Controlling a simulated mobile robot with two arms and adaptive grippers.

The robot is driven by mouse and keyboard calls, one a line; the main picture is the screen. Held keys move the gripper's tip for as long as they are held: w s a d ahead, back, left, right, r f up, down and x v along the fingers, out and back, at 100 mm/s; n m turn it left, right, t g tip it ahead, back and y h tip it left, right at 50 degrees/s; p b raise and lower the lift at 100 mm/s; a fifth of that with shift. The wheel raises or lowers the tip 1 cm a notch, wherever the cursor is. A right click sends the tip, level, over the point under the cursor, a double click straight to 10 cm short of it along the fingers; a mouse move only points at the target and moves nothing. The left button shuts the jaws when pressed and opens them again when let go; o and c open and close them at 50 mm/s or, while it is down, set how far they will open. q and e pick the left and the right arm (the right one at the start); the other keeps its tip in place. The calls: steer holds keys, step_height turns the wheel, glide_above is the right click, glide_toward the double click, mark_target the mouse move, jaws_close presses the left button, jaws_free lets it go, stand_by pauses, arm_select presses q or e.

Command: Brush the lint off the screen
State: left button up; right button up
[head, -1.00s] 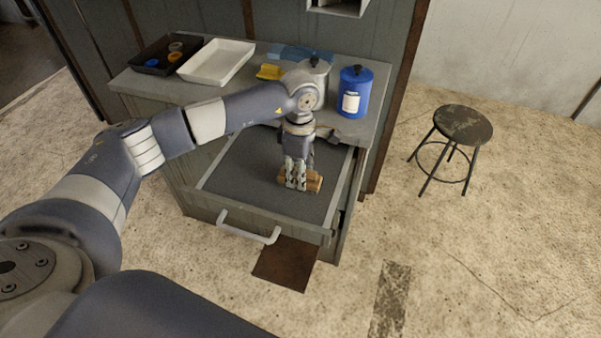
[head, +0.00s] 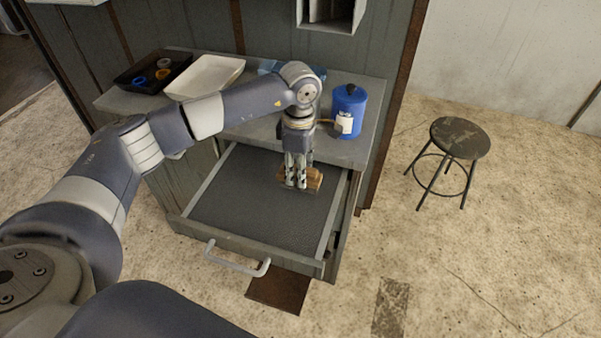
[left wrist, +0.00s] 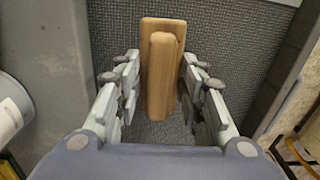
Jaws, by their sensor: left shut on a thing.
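The screen (head: 250,205) is a dark grey mesh panel inside a pulled-out, drawer-like frame with a pale bar handle (head: 237,260). My left gripper (head: 297,184) is over the back right part of the screen, pointing down, shut on a wooden brush (head: 315,180). In the left wrist view the brush (left wrist: 160,90) stands between the two fingers, with the mesh (left wrist: 235,45) around it. I cannot tell whether its underside touches the mesh. I cannot make out any lint. My right gripper is not in view.
The counter behind holds a black tray (head: 127,77), a white tray (head: 187,88) and a blue canister (head: 347,115). A stool (head: 461,137) stands at the right. A brown mat (head: 280,288) lies on the floor by the frame. The front left of the screen is clear.

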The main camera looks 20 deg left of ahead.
arm_select(q)
steer(key=shift+s+r, duration=0.15)
steer(key=shift+r, duration=0.6)
steer(key=shift+r+p, duration=0.6)
steer(key=shift+r, duration=0.05)
steer(key=shift+w+r+p, duration=0.2)
steer(key=shift+r+p, duration=0.15)
steer(key=shift+r, duration=0.3)
steer(key=shift+s+r, duration=0.15)
steer(key=shift+r, duration=0.35)
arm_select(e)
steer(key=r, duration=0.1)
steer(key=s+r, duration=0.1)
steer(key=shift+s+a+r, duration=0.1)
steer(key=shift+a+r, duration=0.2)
